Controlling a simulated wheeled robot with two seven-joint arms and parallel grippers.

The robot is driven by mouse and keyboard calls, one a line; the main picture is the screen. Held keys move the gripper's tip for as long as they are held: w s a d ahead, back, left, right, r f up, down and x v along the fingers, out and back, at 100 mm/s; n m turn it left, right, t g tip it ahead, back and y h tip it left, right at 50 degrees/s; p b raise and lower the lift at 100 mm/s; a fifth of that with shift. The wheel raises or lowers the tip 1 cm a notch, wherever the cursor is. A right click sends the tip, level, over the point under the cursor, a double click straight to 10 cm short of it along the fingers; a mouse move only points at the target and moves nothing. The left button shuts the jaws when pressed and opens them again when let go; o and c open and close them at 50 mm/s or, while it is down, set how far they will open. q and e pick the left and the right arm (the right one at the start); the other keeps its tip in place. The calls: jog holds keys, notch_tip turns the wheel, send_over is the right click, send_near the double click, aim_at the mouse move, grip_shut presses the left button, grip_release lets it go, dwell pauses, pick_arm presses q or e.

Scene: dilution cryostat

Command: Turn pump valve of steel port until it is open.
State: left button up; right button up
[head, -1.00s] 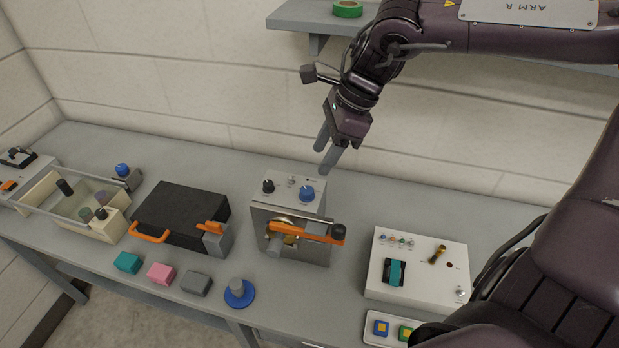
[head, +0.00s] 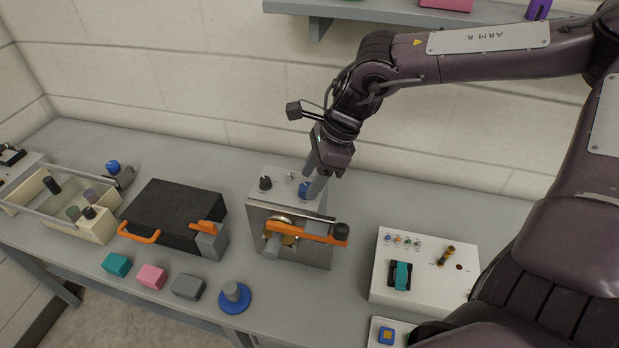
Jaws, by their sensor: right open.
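The steel port (head: 290,250) stands mid-bench. It is a box with a steel front plate, a brass ring and an orange lever lying across the front with a black knob end. On its top are a black knob (head: 265,183), a small light toggle and a blue knob (head: 304,188). I cannot tell from labels which is the pump valve. My right gripper (head: 310,183) points down with its fingers apart at the blue knob. One finger partly covers the knob; I cannot tell whether they touch. My left gripper is out of view.
A black case (head: 172,213) with orange handles stands to the left, and a white panel box (head: 425,268) to the right. Coloured blocks and a blue-based peg (head: 235,298) lie in front. A grey shelf (head: 390,12) is on the wall above.

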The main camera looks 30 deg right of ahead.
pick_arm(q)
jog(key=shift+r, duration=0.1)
pick_arm(e)
jog(key=shift+w+a+f, duration=0.1)
jog(key=shift+a+f, duration=0.15)
jog(key=shift+f, duration=0.4)
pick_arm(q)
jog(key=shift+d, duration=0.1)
